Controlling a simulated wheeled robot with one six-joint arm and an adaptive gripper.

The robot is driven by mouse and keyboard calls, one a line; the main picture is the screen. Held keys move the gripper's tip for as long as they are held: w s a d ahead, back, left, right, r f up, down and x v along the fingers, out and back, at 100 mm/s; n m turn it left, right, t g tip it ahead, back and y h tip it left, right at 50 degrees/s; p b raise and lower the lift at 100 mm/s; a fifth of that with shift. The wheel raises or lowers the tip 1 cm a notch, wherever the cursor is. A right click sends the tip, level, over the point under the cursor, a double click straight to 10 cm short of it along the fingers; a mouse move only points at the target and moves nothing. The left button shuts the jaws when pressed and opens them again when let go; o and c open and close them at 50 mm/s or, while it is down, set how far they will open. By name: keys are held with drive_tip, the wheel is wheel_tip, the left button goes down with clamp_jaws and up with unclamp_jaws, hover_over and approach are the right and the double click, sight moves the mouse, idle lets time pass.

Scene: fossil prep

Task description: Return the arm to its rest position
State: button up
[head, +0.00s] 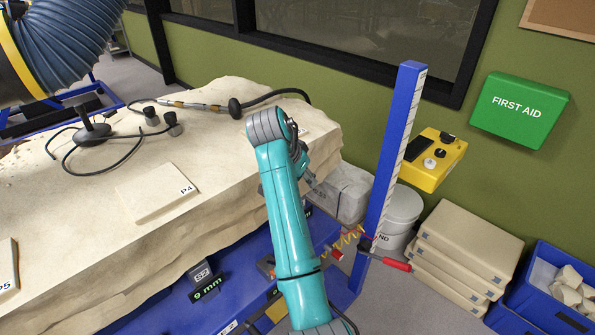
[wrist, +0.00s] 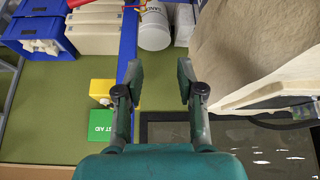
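My teal arm (head: 285,215) rises in front of the stone block in the head view, bent at its top joint. My gripper (wrist: 159,76) is open in the wrist view, with its two fingers well apart and nothing between them. In the head view the gripper is mostly hidden behind the arm, near the right end of the block.
The pale stone block (head: 80,235) lies left of the arm, bearing a P4 slab (head: 152,196) and cabled tools. A blue post (head: 397,150) stands close on the right. A yellow box (head: 436,160), bucket (head: 402,212), stacked slabs (head: 455,262) and blue crate (head: 520,318) are beyond.

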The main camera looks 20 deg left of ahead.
drive_tip(key=shift+d, duration=0.1)
idle(0.3)
drive_tip(key=s+d+f+n+t, duration=0.1)
drive_tip(key=d+f, duration=0.4)
drive_tip(key=f, duration=0.3)
drive_tip(key=s+d+f+y, duration=0.1)
drive_tip(key=d+f, duration=0.3)
drive_tip(key=f, duration=0.4)
drive_tip(key=s+d+f+n+t, duration=0.1)
drive_tip(key=s+d+f, duration=0.1)
drive_tip(key=d+f, duration=0.45)
drive_tip(key=s+d+f+n+t+y, duration=0.1)
drive_tip(key=s+d+f+y, duration=0.1)
drive_tip(key=s+d+f, duration=1.1)
drive_tip(key=s+d+r+t, duration=0.2)
drive_tip(key=s+d, duration=0.2)
drive_tip(key=s, duration=0.6)
drive_tip(key=s+d+r+t, duration=0.1)
drive_tip(key=s+d+r, duration=0.3)
drive_tip(key=s, duration=0.7)
drive_tip(key=s+d+r+t+h, duration=0.1)
drive_tip(key=s+d+r+t, duration=0.2)
drive_tip(key=s+r, duration=1.3)
drive_tip(key=shift+s+d+r, duration=0.2)
drive_tip(key=shift+d+r, duration=0.25)
drive_tip(key=shift+d, duration=0.45)
